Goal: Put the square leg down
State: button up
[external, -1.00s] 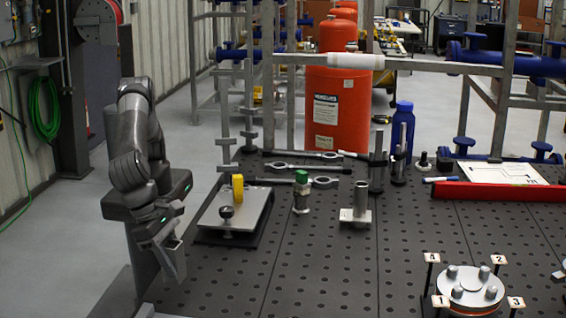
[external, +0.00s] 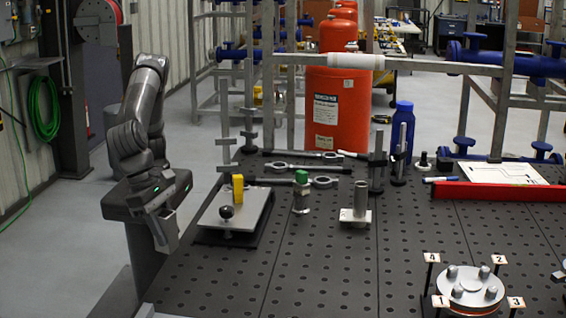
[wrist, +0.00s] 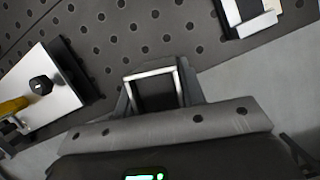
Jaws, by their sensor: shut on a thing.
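My gripper (external: 164,232) is shut on the square leg (wrist: 150,73), a short grey metal tube with a square open end. In the wrist view the leg's bright rim and dark hollow show between the fingers of my gripper (wrist: 156,94). The leg's lower part is hidden from the wrist camera.
The plate fixture (external: 238,215) carries a black knob and a yellow part. A green-topped fitting (external: 301,193) and a tube on a base plate (external: 358,208) stand farther right. A metal piece (wrist: 250,22) lies near the table edge. The table's front middle is clear.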

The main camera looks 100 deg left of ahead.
jog(key=shift+m+h, duration=0.5)
jog(key=shift+m, duration=0.4)
jog(key=w+a+f, duration=0.2)
jog(key=w, duration=0.3)
jog(key=w+a+f, duration=0.1)
jog(key=w+a, duration=0.2)
jog(key=w, duration=0.3)
jog(key=w+a+f, duration=0.2)
jog(key=w, duration=0.3)
jog(key=shift+w+a+f, duration=0.3)
jog(key=shift+f, duration=2.05)
jog(key=shift+f, duration=0.2)
jog(key=o, duration=1.1)
jog(key=shift+c, duration=0.2)
jog(key=v, duration=1.2)
jog(key=shift+r, duration=0.2)
